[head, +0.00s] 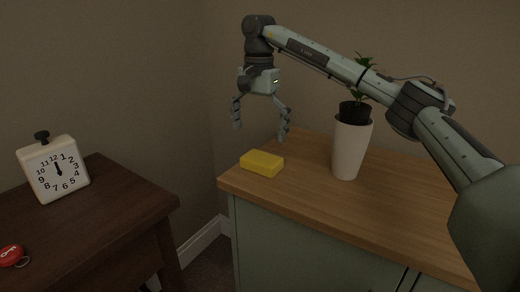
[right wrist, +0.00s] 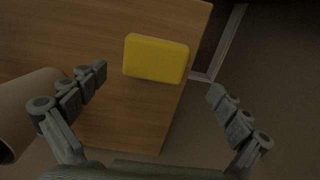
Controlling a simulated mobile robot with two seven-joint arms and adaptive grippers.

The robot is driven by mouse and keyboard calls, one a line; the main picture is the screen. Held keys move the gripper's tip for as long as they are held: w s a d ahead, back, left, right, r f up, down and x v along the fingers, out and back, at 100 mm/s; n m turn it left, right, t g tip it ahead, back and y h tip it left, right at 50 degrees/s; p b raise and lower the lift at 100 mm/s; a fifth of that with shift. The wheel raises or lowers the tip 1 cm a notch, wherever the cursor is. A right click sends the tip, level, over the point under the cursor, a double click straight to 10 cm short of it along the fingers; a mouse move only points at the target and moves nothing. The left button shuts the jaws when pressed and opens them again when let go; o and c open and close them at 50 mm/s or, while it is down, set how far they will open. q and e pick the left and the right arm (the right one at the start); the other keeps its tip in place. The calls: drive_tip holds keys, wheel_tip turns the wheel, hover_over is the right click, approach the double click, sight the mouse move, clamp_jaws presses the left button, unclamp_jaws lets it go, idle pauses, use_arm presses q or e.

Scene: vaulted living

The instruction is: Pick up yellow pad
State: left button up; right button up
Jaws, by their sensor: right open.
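The yellow pad (head: 262,163) is a small block lying flat on the wooden cabinet top, near its left front corner. My right gripper (head: 260,132) hangs above the pad, fingers pointing down, open and empty. In the right wrist view the yellow pad (right wrist: 156,59) lies ahead of and between the spread fingers of the right gripper (right wrist: 160,82), close to the cabinet top's edge. Nothing hides the pad in either view. My left gripper is in neither view.
A white vase with a plant (head: 349,150) stands on the cabinet top (head: 300,188) right of the pad, under my right arm. A dark side table (head: 110,215) with a clock (head: 55,170) and a red key tag (head: 11,255) is at the left, across a gap.

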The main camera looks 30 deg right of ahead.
sight(262, 157)
drive_tip(key=shift+d+f, duration=0.2)
drive_tip(key=shift+f, duration=0.1)
drive_tip(key=f, duration=0.6)
drive_tip(key=shift+s+d+f, duration=0.2)
drive_tip(key=shift+f, duration=0.2)
drive_tip(key=shift+c, duration=0.2)
drive_tip(key=c, duration=0.7)
